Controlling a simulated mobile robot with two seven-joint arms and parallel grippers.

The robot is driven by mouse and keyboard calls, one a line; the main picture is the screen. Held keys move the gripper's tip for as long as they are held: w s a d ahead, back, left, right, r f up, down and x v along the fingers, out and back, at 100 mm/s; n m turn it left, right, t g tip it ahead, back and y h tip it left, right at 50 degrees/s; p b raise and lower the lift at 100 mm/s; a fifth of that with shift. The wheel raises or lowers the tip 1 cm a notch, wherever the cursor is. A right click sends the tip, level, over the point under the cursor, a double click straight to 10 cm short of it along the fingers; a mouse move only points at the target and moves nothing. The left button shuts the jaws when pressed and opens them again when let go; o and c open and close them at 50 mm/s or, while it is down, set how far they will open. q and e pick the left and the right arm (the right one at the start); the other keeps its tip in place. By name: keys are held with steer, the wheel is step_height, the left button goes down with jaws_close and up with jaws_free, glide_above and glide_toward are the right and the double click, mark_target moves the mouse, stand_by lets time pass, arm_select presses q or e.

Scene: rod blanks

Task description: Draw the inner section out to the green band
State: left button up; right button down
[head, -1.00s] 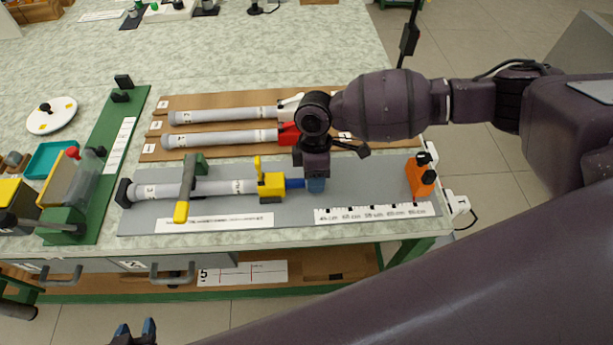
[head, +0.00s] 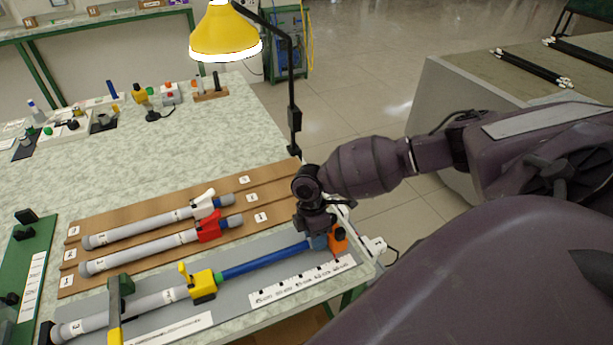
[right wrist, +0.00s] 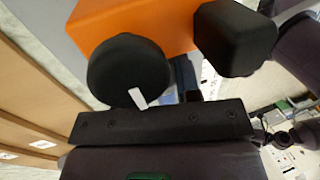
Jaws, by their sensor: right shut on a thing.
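A grey outer tube (head: 160,301) lies on the grey mat near the table's front edge in the head view. A yellow collar (head: 204,290) with a raised yellow lever (head: 184,270) sits at its right end. The blue inner section (head: 265,260) extends from the collar to the right. A green band (head: 219,279) shows just beside the collar's right side. My right gripper (head: 318,238) is shut on the inner section's far end, close to an orange block (head: 338,240). In the right wrist view the orange block (right wrist: 150,22) is close, and the grip itself is mostly hidden.
A clamp arm (head: 115,312) crosses the grey tube. A white printed scale (head: 300,282) lies in front of the inner section. Two similar tubes, with a white collar (head: 204,206) and a red collar (head: 209,229), lie on brown boards behind. A yellow lamp (head: 225,35) stands at the back.

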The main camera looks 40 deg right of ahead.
steer(key=c, duration=0.8)
jaws_free()
steer(key=v, duration=1)
steer(key=shift+r+p, duration=0.35)
steer(key=shift+r, duration=0.05)
steer(key=shift+w+d, duration=0.1)
steer(key=shift+w, duration=0.05)
